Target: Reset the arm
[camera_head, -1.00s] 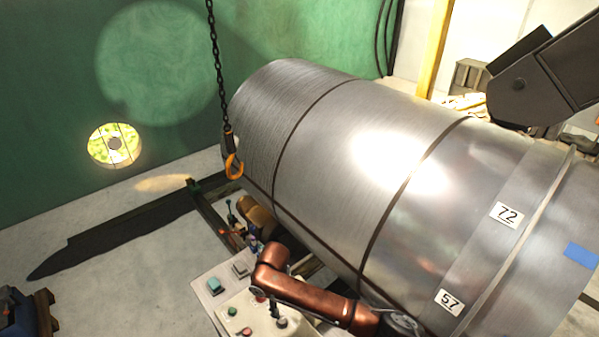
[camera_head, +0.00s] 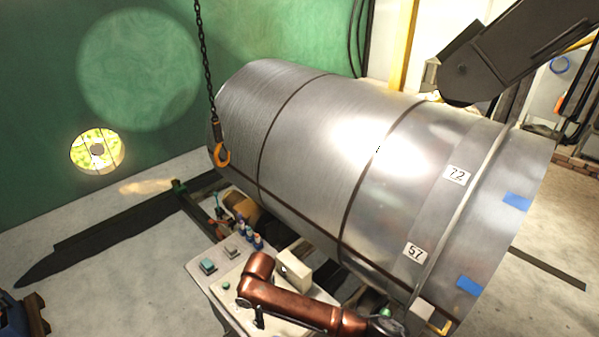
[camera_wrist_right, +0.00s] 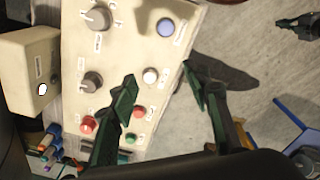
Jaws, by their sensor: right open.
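My right arm is copper-coloured and reaches in from the bottom in the head view, over a pale control panel (camera_head: 237,262). Its dark gripper (camera_head: 258,314) hangs near the panel's front part, small and partly hidden. In the right wrist view the right gripper (camera_wrist_right: 160,75) has its two dark green fingers spread apart over the panel (camera_wrist_right: 125,45), with nothing between them. Knobs, a blue button (camera_wrist_right: 165,28), a white button (camera_wrist_right: 150,75) and red buttons show below. Whether a finger touches the panel cannot be told. My left gripper does not show.
A large metal cylinder (camera_head: 315,130) lies behind the panel. An orange hook (camera_head: 222,155) hangs on a chain. A dark boom (camera_head: 500,60) reaches in at upper right. A cream box (camera_head: 295,268) and small bottles (camera_head: 250,235) stand close to my arm. Floor at left is open.

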